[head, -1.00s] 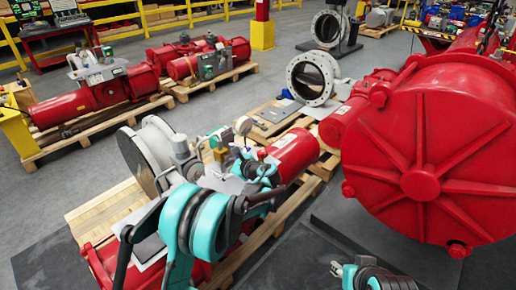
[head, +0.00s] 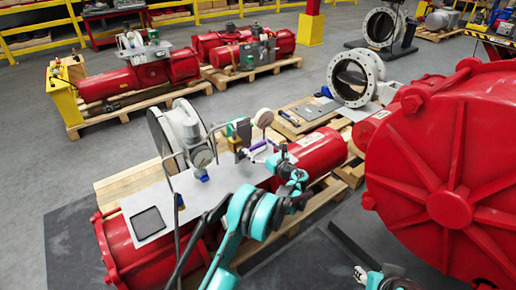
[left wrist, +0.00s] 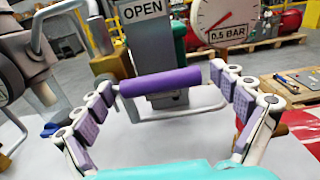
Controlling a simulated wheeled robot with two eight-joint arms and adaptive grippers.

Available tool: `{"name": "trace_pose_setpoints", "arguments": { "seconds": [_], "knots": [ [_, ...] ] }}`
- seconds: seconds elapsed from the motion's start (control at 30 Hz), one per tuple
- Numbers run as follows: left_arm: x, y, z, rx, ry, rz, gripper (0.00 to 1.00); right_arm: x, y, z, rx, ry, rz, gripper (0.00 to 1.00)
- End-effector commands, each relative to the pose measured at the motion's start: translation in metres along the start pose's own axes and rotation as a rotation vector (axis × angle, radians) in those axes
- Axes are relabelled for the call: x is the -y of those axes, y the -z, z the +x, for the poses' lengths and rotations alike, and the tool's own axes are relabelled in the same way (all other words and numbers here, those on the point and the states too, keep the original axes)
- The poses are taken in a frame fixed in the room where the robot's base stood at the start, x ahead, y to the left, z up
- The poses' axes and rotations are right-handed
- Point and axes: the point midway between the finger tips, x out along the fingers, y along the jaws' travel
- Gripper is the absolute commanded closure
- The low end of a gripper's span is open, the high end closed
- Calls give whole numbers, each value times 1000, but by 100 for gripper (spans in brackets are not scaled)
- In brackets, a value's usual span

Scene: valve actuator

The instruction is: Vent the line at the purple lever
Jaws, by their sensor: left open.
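The purple lever (left wrist: 160,81) is a horizontal purple bar in front of a grey block, below a white "OPEN" label (left wrist: 143,12). My left gripper (left wrist: 165,88) is open, with its purple-padded fingers on either side of the bar. The fingers appear close to the bar's ends; I cannot tell if they touch. In the head view the lever (head: 257,145) shows small beside my left gripper (head: 276,158). A gauge marked "0.5 BAR" (left wrist: 225,20) stands behind, to the right. My right gripper (head: 360,275) shows at the bottom edge, its jaws too small to judge.
The lever sits on a red actuator (head: 308,150) on a wooden pallet. A large red ribbed cylinder (head: 440,170) fills the right. Open grey floor lies left.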

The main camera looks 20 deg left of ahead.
Motion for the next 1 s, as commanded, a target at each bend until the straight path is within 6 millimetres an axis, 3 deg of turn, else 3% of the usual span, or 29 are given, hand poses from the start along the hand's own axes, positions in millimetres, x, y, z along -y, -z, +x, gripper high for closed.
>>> {"name": "trace_pose_setpoints", "arguments": {
  "seconds": [0.33, 0.37, 0.6, 0.63, 1.0],
  "knots": [
    [0, -1, 6, 0, 1, -1, 4, 0, -1, 1, 0, 0, 0, 60],
    [0, -1, 6, -1, 1, -1, 10, 0, -1, 1, 0, 0, 0, 60],
    [1, -1, 7, 0, 3, 0, 73, 0, -1, 1, 0, 0, 0, 60],
    [1, -1, 7, 0, 3, 0, 78, 0, -1, 1, 0, 0, 0, 60],
    [0, -2, 9, 0, 2, -3, 77, 0, -1, 1, 0, 0, 0, 60]
  ]
}}
